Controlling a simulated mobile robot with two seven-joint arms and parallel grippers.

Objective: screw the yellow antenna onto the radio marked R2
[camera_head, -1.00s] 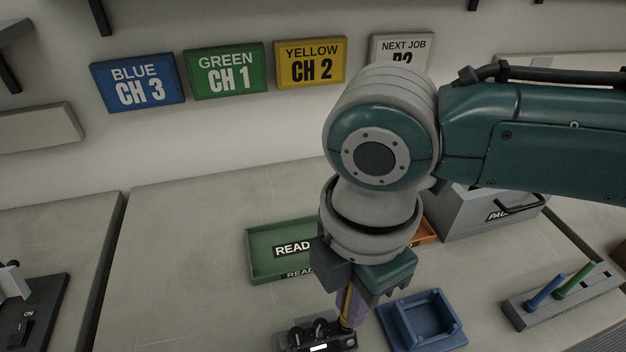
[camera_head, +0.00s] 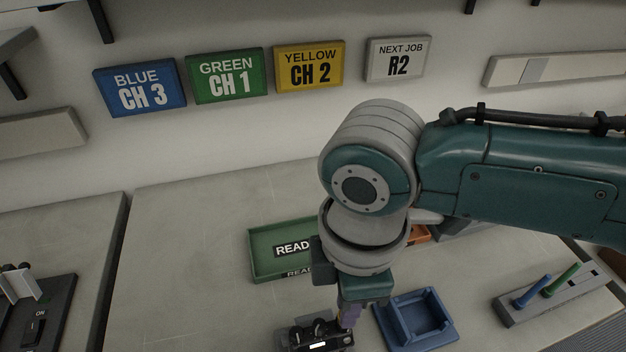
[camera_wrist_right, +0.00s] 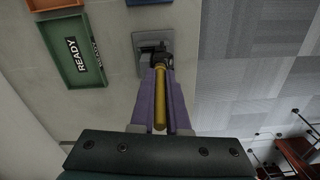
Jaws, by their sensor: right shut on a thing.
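My right gripper (camera_head: 349,316) has purple fingers and points down at the right end of a dark radio (camera_head: 318,335) at the bottom of the head view. The radio shows black knobs and a small lit strip; I cannot read a mark on it. In the right wrist view the gripper (camera_wrist_right: 160,98) is shut on the yellow antenna (camera_wrist_right: 160,100), which lies lengthwise between the fingers. The antenna's far end meets the dark radio (camera_wrist_right: 160,58); I cannot tell whether it is threaded in. My left gripper is not in view.
A blue cradle (camera_head: 416,320) stands empty just right of the radio. A green READY tray (camera_head: 262,268) lies behind. A grey rack (camera_head: 560,297) with a blue and a green antenna is at right. A switch box (camera_head: 45,315) is at far left. The table's left middle is clear.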

